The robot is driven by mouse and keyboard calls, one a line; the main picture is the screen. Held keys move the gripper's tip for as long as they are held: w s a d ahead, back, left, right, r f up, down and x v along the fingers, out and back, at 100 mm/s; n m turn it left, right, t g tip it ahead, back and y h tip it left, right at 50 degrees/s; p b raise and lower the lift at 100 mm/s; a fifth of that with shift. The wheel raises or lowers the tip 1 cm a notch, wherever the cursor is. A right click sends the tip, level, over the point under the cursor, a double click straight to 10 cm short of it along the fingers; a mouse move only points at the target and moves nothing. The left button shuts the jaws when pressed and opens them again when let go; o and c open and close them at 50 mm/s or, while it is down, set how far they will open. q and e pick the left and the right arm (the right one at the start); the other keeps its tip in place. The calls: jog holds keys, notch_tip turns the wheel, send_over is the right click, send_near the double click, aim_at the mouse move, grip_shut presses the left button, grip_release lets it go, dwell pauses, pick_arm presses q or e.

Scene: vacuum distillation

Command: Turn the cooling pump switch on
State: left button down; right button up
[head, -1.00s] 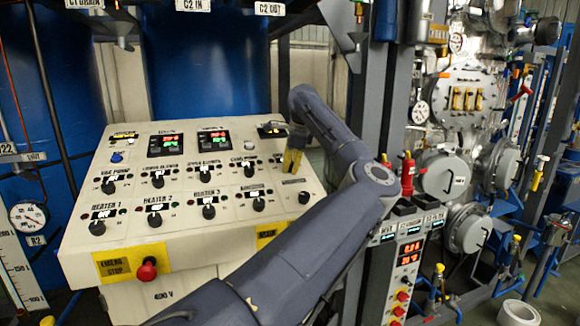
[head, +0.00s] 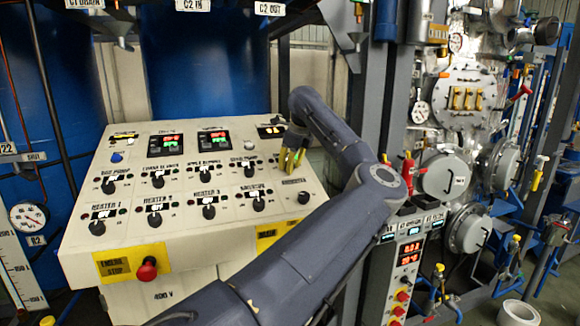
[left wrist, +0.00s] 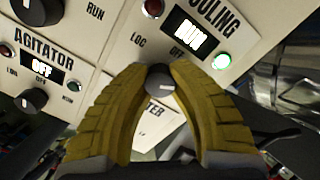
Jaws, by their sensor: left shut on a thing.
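The cooling pump switch is a black knob (left wrist: 159,83) with a pale pointer mark in the left wrist view. It sits under a panel label of which "OLING" shows. My left gripper (head: 290,162) has yellow fingers and is at the right side of the control panel. In the left wrist view its two fingertips (left wrist: 160,78) are shut around the knob. The small display (left wrist: 190,34) above the knob reads "RUN", and the green lamp (left wrist: 221,61) beside it is lit. In the head view the fingers hide the knob. My right gripper is not in view.
The sloped control panel (head: 135,208) carries several similar knobs, including the agitator knob (left wrist: 31,101), whose display reads "OFF". A red emergency stop button (head: 147,268) is on its front. A cabinet with red readouts (head: 410,254) stands to the right.

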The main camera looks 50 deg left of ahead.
pick_arm(q)
jog(key=shift+r, duration=0.1)
dwell(0.3)
jog(key=c, duration=1)
grip_release()
jog(key=shift+c, duration=0.2)
jog(key=w+v, duration=0.1)
jog(key=v, duration=1)
jog(key=shift+s+r, duration=0.4)
jog(key=shift+s, duration=0.1)
jog(key=shift+d, duration=0.1)
